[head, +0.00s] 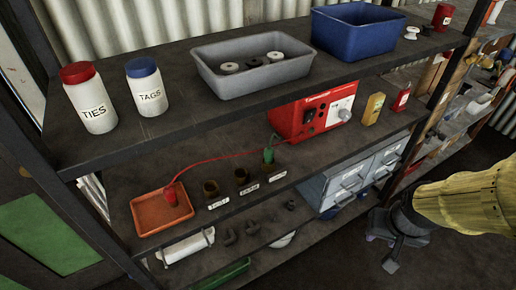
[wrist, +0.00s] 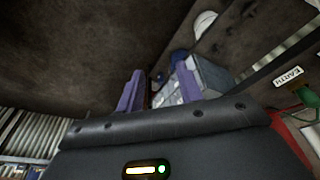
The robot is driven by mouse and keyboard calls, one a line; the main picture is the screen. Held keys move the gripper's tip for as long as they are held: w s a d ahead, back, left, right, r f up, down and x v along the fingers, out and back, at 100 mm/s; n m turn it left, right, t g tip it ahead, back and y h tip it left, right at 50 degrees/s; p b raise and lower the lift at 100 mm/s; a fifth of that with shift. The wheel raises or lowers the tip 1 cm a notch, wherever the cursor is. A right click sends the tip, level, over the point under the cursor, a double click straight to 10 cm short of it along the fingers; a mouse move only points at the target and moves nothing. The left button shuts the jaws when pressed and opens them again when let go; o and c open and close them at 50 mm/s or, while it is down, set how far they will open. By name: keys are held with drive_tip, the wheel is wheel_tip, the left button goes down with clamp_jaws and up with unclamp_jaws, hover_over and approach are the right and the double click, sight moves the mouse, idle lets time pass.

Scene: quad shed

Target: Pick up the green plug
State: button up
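The green plug (head: 268,156) stands upright at the rightmost of three small cup-like holders on the middle shelf, in front of the red box. Its lower part is hidden by the holder. It also shows in the wrist view (wrist: 307,97) at the right edge, partly cut off, beside a label reading EARTH. My gripper (head: 381,252) is low at the right, in front of the shelving and well apart from the plug. In the wrist view its two purple fingers (wrist: 160,88) are spread with nothing between them.
A red plug (head: 171,195) sits in an orange tray (head: 150,222), its red cable running to the red box (head: 309,118). Two dark holders (head: 211,188) stand left of the green plug. Grey drawers (head: 350,176) stand right. The upper shelf (head: 190,116) overhangs; the floor in front is clear.

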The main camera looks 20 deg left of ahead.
drive_tip(key=shift+w, duration=0.6)
drive_tip(key=shift+o, duration=0.8)
drive_tip(key=shift+s+d, duration=0.15)
drive_tip(key=shift+s, duration=0.15)
drive_tip(key=shift+o, duration=1)
drive_tip(key=shift+s, duration=0.2)
wheel_tip(320, 180, down, 6)
drive_tip(key=s+a+n+g+h+b, duration=0.1)
drive_tip(key=s+a+n+g+h, duration=0.15)
drive_tip(key=n+h, duration=0.75)
drive_tip(key=w+a+r+n+t+y+b, duration=0.1)
drive_tip(key=w+a+n+t, duration=0.3)
drive_tip(key=a+n+t, duration=0.3)
drive_tip(key=w+a+r+n+t, duration=0.1)
drive_tip(key=w+a+n+t, duration=0.35)
drive_tip(key=n, duration=0.45)
drive_tip(key=s+a+n+t+y, duration=0.3)
drive_tip(key=a+n+t+y, duration=0.3)
drive_tip(key=a, duration=1.2)
drive_tip(key=n+y, duration=0.4)
drive_tip(key=shift+s+a+r+n+y, duration=0.2)
drive_tip(key=shift+r+n+y, duration=0.1)
drive_tip(key=shift+r+n, duration=0.1)
